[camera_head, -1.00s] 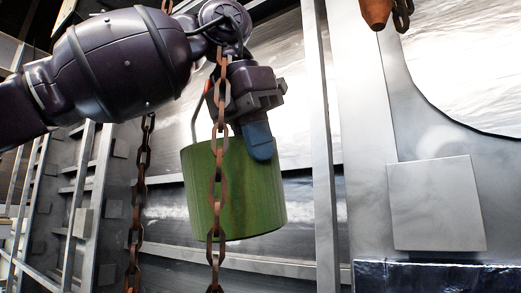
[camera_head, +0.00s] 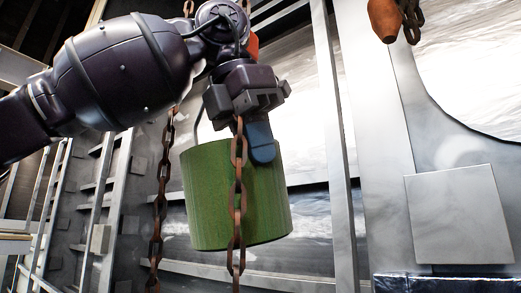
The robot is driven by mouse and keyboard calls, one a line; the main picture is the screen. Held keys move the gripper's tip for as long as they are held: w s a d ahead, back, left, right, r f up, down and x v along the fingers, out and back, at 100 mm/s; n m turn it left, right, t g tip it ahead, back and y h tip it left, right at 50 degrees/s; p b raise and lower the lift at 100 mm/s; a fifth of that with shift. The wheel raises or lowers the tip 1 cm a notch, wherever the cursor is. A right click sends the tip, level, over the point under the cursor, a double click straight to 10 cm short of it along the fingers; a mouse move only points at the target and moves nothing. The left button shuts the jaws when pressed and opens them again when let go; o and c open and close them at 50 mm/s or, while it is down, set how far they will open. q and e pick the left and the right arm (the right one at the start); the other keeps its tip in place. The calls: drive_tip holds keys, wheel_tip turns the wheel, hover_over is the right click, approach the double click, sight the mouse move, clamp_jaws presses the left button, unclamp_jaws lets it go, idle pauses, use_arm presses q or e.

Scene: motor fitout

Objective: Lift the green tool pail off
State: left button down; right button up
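The green tool pail (camera_head: 208,205) hangs in the air at the picture's centre, slightly tilted, its thin bail rising on the left behind my gripper. My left gripper (camera_head: 260,143) comes down over it from the upper left. One blue finger shows in front of the pail's upper right wall; the other is hidden. The pail keeps its place under the gripper, so the gripper appears shut on it, though the contact point is hidden. My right gripper is not in view.
A rusty chain (camera_head: 238,205) hangs in front of the pail, another chain (camera_head: 160,205) to its left. An orange hook block (camera_head: 384,18) with chain hangs at the upper right. An orange part (camera_head: 252,46) shows behind my arm. Metal panels and a post (camera_head: 337,150) stand behind.

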use_arm(q)
drive_tip(key=shift+s, duration=0.1)
drive_tip(key=shift+s+a, duration=0.1)
drive_tip(key=shift+a, duration=0.05)
drive_tip(key=s+a+b, duration=0.2)
drive_tip(key=s+a, duration=0.2)
drive_tip(key=s, duration=0.2)
drive_tip(key=shift+a+r, duration=0.2)
drive_tip(key=shift+a, duration=0.05)
idle(1.4)
idle(0.3)
